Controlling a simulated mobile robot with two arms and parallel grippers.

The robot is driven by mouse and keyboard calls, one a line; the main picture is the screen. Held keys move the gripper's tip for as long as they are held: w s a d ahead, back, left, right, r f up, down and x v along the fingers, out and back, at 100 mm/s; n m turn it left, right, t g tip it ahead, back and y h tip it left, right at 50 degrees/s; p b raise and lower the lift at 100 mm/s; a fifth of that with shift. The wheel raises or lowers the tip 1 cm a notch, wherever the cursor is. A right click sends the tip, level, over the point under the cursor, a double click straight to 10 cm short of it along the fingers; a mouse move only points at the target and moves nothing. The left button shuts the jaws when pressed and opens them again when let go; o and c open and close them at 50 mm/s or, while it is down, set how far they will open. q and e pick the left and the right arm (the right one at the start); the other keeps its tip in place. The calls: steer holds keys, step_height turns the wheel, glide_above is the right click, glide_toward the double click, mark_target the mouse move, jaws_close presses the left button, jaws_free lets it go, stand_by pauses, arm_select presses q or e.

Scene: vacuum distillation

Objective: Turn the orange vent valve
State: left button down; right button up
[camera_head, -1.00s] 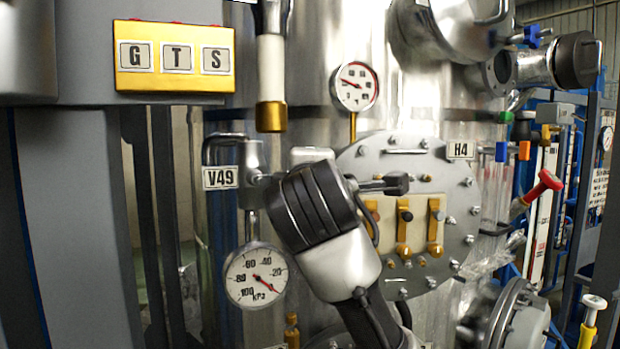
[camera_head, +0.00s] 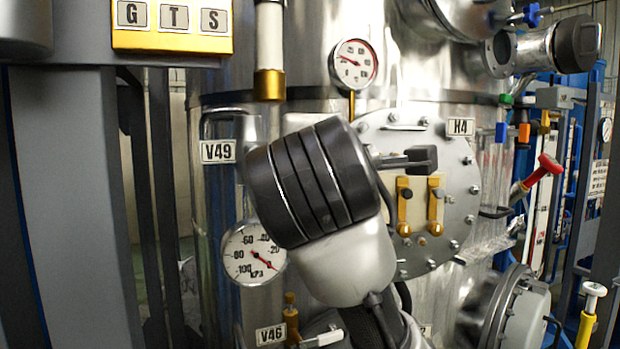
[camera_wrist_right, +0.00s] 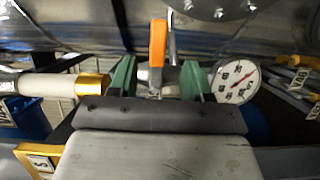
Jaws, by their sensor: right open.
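In the right wrist view, an orange valve handle (camera_wrist_right: 157,42) stands upright between the two green fingers of my right gripper (camera_wrist_right: 158,76). The fingers are open, with a gap on each side of the handle; I cannot tell whether either touches it. In the head view, my right wrist (camera_head: 312,185) covers the area right of the V49 label (camera_head: 217,151), hiding the fingers and this handle. My left gripper is not in view.
A kPa gauge (camera_head: 253,253) is left of my right wrist and also shows in the right wrist view (camera_wrist_right: 236,82). A gold-tipped white tube (camera_head: 269,84) hangs above. The round H4 flange (camera_head: 447,195) is at the right.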

steer(key=s, duration=0.2)
steer(key=shift+s+a+b, duration=0.1)
steer(key=shift+s+b, duration=0.2)
steer(key=shift+s, duration=0.1)
